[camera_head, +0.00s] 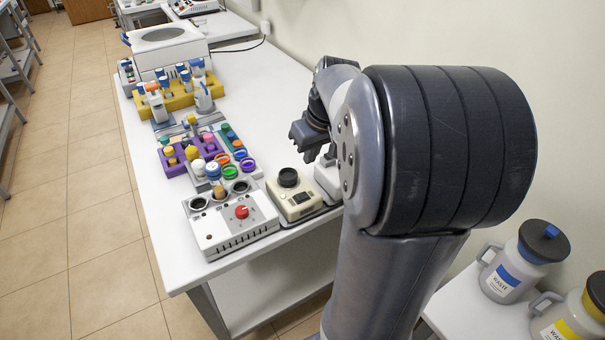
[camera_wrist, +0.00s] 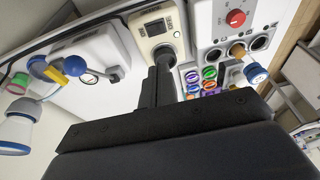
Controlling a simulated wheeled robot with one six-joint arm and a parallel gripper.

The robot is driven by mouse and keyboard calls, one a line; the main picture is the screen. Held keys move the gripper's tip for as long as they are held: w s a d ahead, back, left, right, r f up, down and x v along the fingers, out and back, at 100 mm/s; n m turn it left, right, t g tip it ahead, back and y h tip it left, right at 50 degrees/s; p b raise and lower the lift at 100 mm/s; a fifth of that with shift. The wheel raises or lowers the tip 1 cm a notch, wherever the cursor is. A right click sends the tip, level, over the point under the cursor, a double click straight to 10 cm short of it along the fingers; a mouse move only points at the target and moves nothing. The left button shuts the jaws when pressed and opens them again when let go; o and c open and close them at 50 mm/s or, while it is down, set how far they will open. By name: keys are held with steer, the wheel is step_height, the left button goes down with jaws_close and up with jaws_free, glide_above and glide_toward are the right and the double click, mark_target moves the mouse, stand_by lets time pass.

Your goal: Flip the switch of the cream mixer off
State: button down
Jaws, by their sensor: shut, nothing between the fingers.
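The cream mixer (camera_head: 296,204) is a small cream box with a black round cup on top and a dark panel on its front. It stands on the white bench, right of the grey control box. In the wrist view the mixer (camera_wrist: 153,42) is at the top centre, with its dark panel and black cup visible. My gripper (camera_head: 302,146) is above and behind the mixer in the head view, pointing down. In the wrist view its closed fingers (camera_wrist: 164,62) overlap the mixer's cup area; I cannot tell if they touch.
The control box (camera_head: 235,226) with a red knob stands left of the mixer. A white device (camera_head: 328,174) is close on its right, partly hidden by my arm. A purple rack (camera_head: 180,168) and a yellow rack (camera_head: 180,103) stand farther back. Waste jugs (camera_head: 514,262) stand lower right.

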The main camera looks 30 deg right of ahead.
steer(key=shift+s+a, duration=0.1)
steer(key=p, duration=0.1)
glide_toward(299, 196)
steer(key=x, duration=0.5)
steer(key=shift+w+a+f, duration=0.1)
steer(key=shift+w, duration=0.15)
steer(key=shift+f, duration=0.6)
